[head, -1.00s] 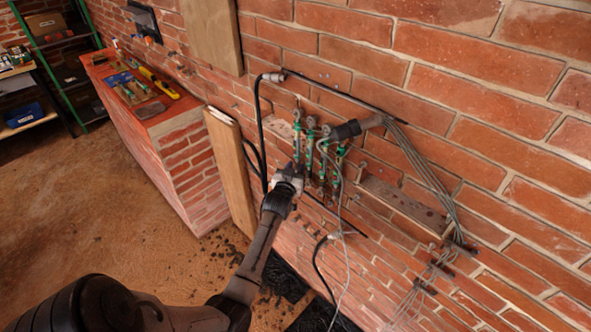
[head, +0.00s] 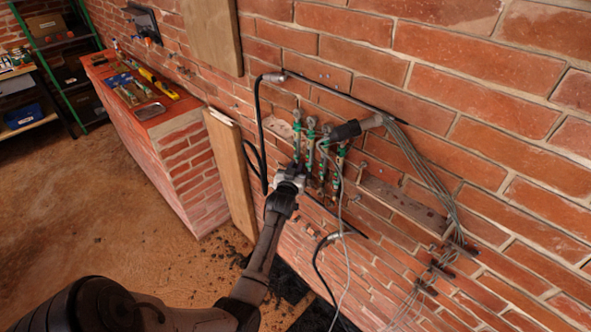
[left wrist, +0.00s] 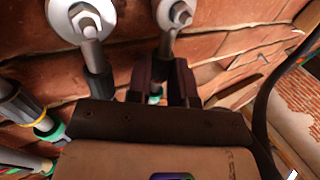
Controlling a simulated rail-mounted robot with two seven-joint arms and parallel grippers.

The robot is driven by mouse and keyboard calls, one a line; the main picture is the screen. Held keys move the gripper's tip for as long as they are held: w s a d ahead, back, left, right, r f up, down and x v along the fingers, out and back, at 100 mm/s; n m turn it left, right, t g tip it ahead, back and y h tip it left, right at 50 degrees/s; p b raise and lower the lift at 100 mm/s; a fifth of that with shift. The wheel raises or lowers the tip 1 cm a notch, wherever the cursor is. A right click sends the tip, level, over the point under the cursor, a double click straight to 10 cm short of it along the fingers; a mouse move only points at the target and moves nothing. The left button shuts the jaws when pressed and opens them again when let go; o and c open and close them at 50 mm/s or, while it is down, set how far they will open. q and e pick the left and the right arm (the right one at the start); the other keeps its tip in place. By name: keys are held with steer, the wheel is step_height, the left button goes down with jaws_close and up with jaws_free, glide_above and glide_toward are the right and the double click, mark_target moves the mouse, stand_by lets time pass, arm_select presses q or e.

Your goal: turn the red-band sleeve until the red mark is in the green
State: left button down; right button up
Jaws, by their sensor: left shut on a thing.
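Several slim upright rods with green parts (head: 311,150) hang on the brick wall in the head view. My left gripper (head: 291,172) is at the leftmost rod. In the left wrist view, the fingers of my left gripper (left wrist: 162,84) are shut around a dark sleeve on a rod that hangs from a round metal washer with a nut (left wrist: 175,14). A bit of green shows between the fingers. The fingers hide most of the sleeve, and I cannot make out a red band or red mark. A neighbouring rod has a yellow band (left wrist: 41,114). My right gripper is not in view.
A dark cylinder with a grey end (head: 352,130) sticks out beside the rods. Grey cables (head: 428,170) and a black hose (head: 261,130) run along the wall. A wooden plank (head: 230,165) leans left of the rods. A brick bench (head: 180,150) with tools stands farther left.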

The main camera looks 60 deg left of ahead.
arm_select(q)
steer(key=shift+w+d+n+g+y+b, duration=0.1)
steer(key=shift+w+n+g+y+b, duration=0.05)
steer(key=shift+n+g+y+b, duration=1)
steer(key=shift+g, duration=0.25)
steer(key=c, duration=1.3)
jaws_free()
